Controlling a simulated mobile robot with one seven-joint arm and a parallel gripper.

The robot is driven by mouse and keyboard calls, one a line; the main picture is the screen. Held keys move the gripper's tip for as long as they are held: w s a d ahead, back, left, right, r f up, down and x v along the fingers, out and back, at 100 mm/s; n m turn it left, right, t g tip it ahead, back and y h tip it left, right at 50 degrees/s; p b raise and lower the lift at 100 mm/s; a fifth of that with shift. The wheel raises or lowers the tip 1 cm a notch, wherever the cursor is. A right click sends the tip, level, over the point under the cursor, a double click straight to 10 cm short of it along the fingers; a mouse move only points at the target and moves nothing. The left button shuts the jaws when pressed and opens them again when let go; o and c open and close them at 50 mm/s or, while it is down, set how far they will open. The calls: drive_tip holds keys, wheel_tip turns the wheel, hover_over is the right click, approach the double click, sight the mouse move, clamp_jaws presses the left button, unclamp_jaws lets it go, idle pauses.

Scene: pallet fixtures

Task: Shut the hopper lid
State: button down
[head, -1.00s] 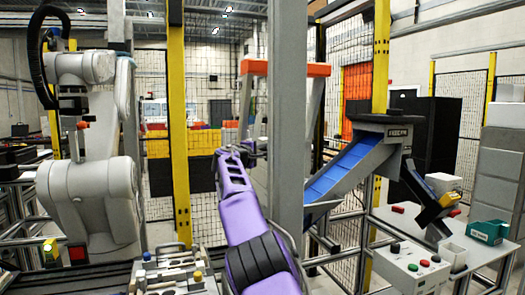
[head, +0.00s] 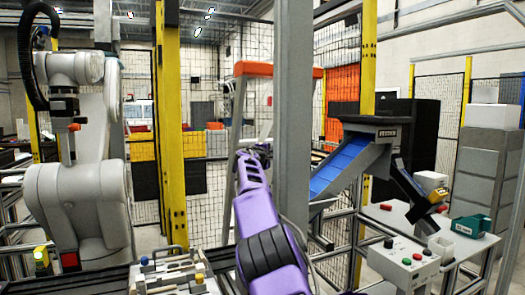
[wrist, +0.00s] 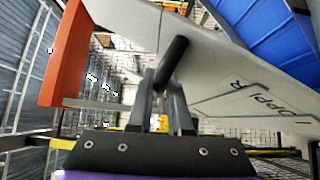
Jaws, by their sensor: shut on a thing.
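In the wrist view, a pale grey panel with dark lettering (wrist: 225,82), which seems to read HOPPER, fills the upper right; I take it for the hopper lid. A black bar handle (wrist: 176,54) stands out from it. My gripper (wrist: 164,80) is shut on this handle, one finger on each side. In the head view my purple arm reaches up beside the grey post, and its far end (head: 260,150) is small and partly hidden. The lid is not clearly visible there, and I cannot tell its angle.
A grey upright post (head: 291,110) stands close to my arm. A blue chute (head: 345,165) slopes behind it. A control box with buttons (head: 405,262) is at lower right. An orange-topped frame (head: 250,68) is beyond, and a grey robot arm (head: 80,195) stands left.

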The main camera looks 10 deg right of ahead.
drive_tip(key=shift+w+d+f, duration=0.1)
drive_tip(key=shift+d, duration=0.3)
drive_tip(key=c, duration=0.8)
unclamp_jaws()
drive_tip(key=shift+c, duration=0.2)
drive_tip(key=shift+a+f, duration=0.1)
drive_tip(key=shift+a, duration=0.05)
drive_tip(key=shift+s+a+b, duration=0.15)
drive_tip(key=shift+s+b, duration=0.1)
drive_tip(key=shift+b, duration=0.3)
drive_tip(key=b+v, duration=0.7)
drive_tip(key=v, duration=0.4)
drive_tip(key=shift+s, duration=0.2)
